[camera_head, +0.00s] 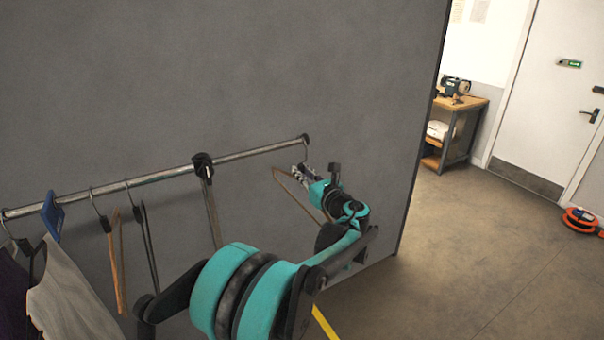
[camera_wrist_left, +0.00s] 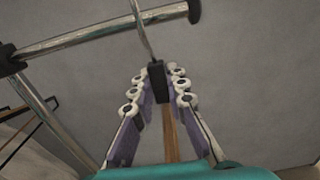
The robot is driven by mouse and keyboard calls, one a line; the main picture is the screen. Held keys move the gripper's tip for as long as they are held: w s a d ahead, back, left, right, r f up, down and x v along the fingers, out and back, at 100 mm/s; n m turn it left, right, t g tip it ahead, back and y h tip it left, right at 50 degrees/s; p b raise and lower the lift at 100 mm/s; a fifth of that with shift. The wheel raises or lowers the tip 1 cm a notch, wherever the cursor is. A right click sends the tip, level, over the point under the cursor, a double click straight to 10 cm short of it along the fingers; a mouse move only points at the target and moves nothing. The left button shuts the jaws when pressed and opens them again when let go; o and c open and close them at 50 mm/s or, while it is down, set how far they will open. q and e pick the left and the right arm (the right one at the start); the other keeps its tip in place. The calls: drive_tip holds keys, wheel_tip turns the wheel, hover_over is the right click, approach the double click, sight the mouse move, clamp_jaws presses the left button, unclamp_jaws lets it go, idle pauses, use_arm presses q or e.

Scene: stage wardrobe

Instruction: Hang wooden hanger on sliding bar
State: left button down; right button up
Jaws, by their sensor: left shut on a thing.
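The sliding bar (camera_head: 240,155) is a metal rail running along the grey wall, with a dark end cap at its right end. My left gripper (camera_head: 302,172) is just below that end, shut on the wooden hanger (camera_head: 289,190). In the left wrist view, the fingers (camera_wrist_left: 157,90) close around the hanger's dark collar (camera_wrist_left: 158,82), with its wooden part below. The metal hook (camera_wrist_left: 143,30) rises from the collar and crosses the bar (camera_wrist_left: 85,37) near the end cap. I cannot tell whether the hook rests on the bar. My right gripper is not in view.
Several hangers hang on the left part of the bar, with a blue tag (camera_head: 52,215) and a pale garment (camera_head: 68,295). A dark bracket (camera_head: 203,166) with a post holds the bar mid-length. The bar is clear between bracket and end cap. Open floor lies right.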

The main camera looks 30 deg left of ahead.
use_arm(q)
drive_tip(key=shift+d+r, duration=0.1)
drive_tip(key=shift+d, duration=0.05)
drive_tip(key=shift+x, duration=3.65)
drive_tip(key=shift+f, duration=0.2)
drive_tip(key=shift+f+b, duration=1.45)
drive_tip(key=shift+f, duration=0.2)
drive_tip(key=c, duration=1.4)
unclamp_jaws()
drive_tip(key=shift+c, duration=0.2)
